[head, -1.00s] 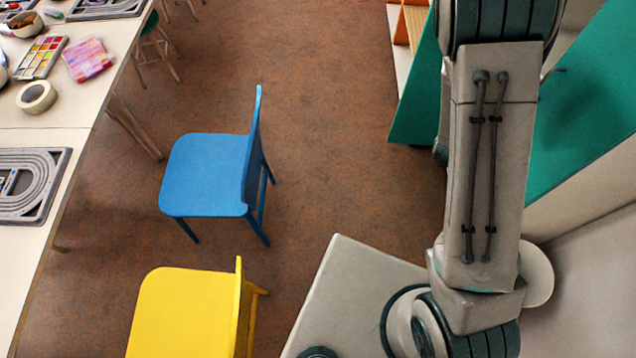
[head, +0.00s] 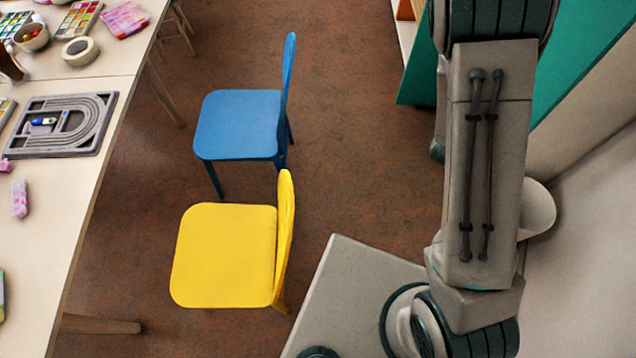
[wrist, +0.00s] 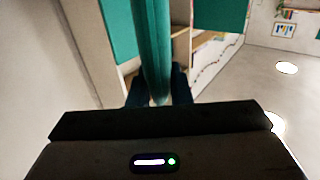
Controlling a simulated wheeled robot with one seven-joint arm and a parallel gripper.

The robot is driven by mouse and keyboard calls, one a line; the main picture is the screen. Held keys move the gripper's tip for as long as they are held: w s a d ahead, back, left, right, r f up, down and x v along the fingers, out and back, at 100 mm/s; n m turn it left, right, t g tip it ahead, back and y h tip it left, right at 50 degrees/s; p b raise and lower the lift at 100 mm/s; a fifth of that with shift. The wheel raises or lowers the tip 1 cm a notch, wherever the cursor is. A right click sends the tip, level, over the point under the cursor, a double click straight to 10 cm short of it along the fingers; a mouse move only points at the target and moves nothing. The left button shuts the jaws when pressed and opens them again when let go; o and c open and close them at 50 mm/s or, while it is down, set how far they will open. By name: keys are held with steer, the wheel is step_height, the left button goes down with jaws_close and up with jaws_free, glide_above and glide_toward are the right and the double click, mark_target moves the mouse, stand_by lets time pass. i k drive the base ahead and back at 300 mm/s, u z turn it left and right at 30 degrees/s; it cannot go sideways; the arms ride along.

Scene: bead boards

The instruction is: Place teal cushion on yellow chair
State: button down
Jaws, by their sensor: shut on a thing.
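The yellow chair (head: 223,255) stands on the brown floor left of my base in the head view. Its seat is bare and its backrest is on the right side. In the wrist view, my gripper (wrist: 160,97) is shut on the teal cushion (wrist: 152,45), which shows as a narrow upright strip seen edge-on. The gripper and the cushion do not show in the head view, where only my arm's links appear at the right, well away from the yellow chair.
A blue chair (head: 238,125) stands just beyond the yellow one. A long pale table (head: 50,225) with bead boards (head: 65,125) and craft items runs along the left. A large teal panel (head: 585,50) is behind my arm. Brown floor (head: 350,150) between chairs and arm is clear.

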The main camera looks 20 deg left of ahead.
mark_target(196, 276)
steer(key=k, duration=1.65)
steer(key=u, duration=2)
steer(key=i, duration=1)
steer(key=z, duration=0.05)
